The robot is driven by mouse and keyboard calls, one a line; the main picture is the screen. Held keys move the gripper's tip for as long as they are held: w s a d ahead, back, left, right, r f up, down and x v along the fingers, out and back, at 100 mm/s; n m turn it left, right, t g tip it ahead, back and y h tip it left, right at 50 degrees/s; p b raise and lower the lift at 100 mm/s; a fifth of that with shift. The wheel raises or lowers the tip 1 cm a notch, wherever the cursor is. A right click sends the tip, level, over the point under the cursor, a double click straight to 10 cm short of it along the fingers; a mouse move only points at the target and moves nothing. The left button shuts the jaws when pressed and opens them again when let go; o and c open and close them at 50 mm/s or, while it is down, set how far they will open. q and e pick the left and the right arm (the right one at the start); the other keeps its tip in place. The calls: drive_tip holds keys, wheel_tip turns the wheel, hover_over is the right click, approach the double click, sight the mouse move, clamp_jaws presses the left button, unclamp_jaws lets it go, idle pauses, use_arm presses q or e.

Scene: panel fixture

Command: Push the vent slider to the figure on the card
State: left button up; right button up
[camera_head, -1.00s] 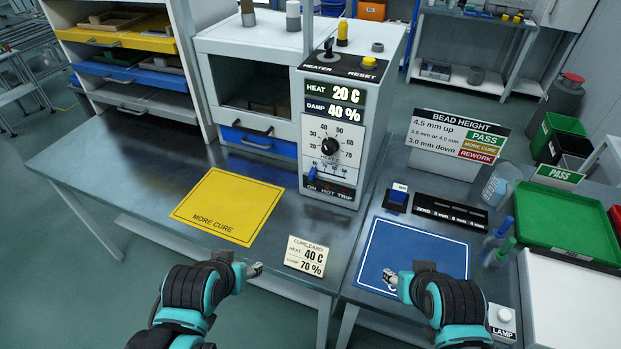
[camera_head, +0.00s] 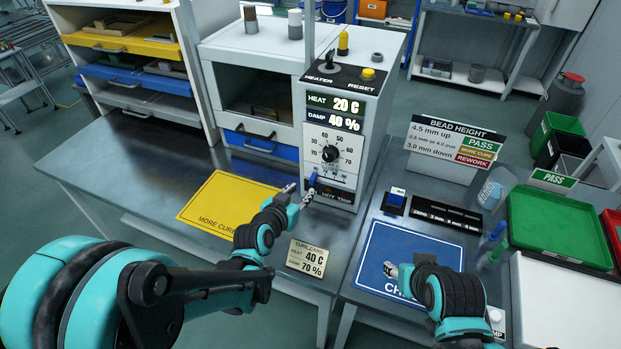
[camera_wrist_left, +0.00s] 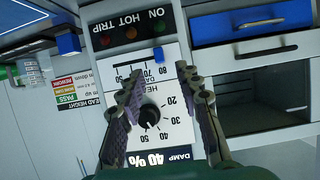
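The vent slider is a blue knob (camera_head: 312,178) low on the front of the white oven panel. It sits near the left end of its slot, under the dial (camera_head: 330,153). In the left wrist view, which is upside down, the blue knob (camera_wrist_left: 158,54) shows between and beyond my open fingers (camera_wrist_left: 160,85). My left gripper (camera_head: 298,194) is just in front of the slider, with no contact clearly visible. The cure card (camera_head: 307,258) reads HEAT 40 C, DAMP 70 %. The display (camera_head: 333,113) reads HEAT 20 C, DAMP 40 %. My right gripper (camera_head: 392,271) is over the blue mat; its finger gap is unclear.
A yellow MORE CURE mat (camera_head: 222,203) lies left of my left gripper. The blue mat (camera_head: 430,250) lies to the right. A blue-topped button box (camera_head: 396,198) and a bead height sign (camera_head: 452,147) stand right of the panel. The heater switch and reset button sit above the display.

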sight(311, 181)
use_arm(q)
drive_tip(key=b+x, duration=0.2)
drive_tip(key=x, duration=0.5)
drive_tip(key=shift+w+d+f, duration=0.1)
drive_tip(key=shift+w+d, duration=0.05)
drive_tip(key=shift+d, duration=0.05)
drive_tip(key=shift+w+d+f, duration=0.1)
drive_tip(key=shift+w+d, duration=0.05)
drive_tip(key=shift+w, duration=0.3)
clamp_jaws()
